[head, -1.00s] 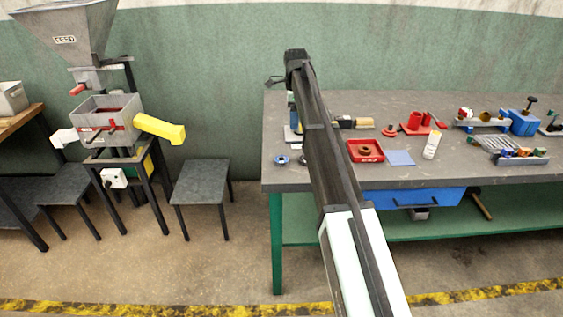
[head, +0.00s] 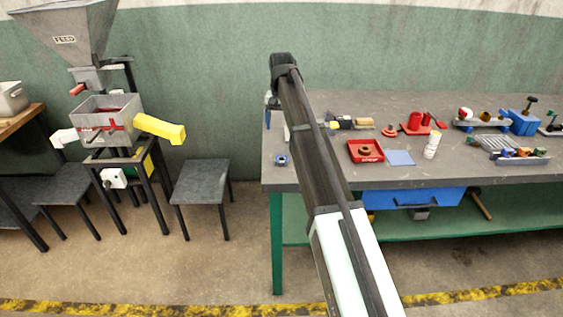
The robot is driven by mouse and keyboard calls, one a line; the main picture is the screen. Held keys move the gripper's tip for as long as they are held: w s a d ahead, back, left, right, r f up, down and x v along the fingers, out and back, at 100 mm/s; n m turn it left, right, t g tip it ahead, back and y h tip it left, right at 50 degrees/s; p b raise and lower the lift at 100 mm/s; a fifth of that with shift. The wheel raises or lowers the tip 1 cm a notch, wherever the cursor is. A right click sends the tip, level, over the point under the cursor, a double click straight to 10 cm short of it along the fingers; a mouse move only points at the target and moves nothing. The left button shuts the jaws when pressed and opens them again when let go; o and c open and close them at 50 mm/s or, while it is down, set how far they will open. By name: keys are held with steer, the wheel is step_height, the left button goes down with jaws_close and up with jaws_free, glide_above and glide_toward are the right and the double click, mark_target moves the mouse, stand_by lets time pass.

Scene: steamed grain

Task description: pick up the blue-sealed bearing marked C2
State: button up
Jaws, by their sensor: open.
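A small blue ring-shaped part (head: 281,160), which looks like a blue-sealed bearing, lies flat near the front left corner of the grey workbench (head: 460,176). Its marking is too small to read, so I cannot tell whether it is C2. My arm crosses the bench just right of it, from the bottom of the view up to a dark joint above the bench's back edge. The bench area behind the arm is hidden too.
Right of my arm stand a red tray (head: 379,157) holding a brown round part, a blue pad (head: 401,158), a white bottle (head: 431,146) and red fixtures (head: 418,124). Several tools stand further right. A stool (head: 201,172) and a hopper machine (head: 108,105) are left of the bench.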

mark_target(282, 156)
step_height(282, 156, down, 14)
steer(key=n, duration=1.5)
steer(key=shift+s, duration=0.15)
steer(key=shift+r, duration=0.1)
steer(key=c, duration=1.2)
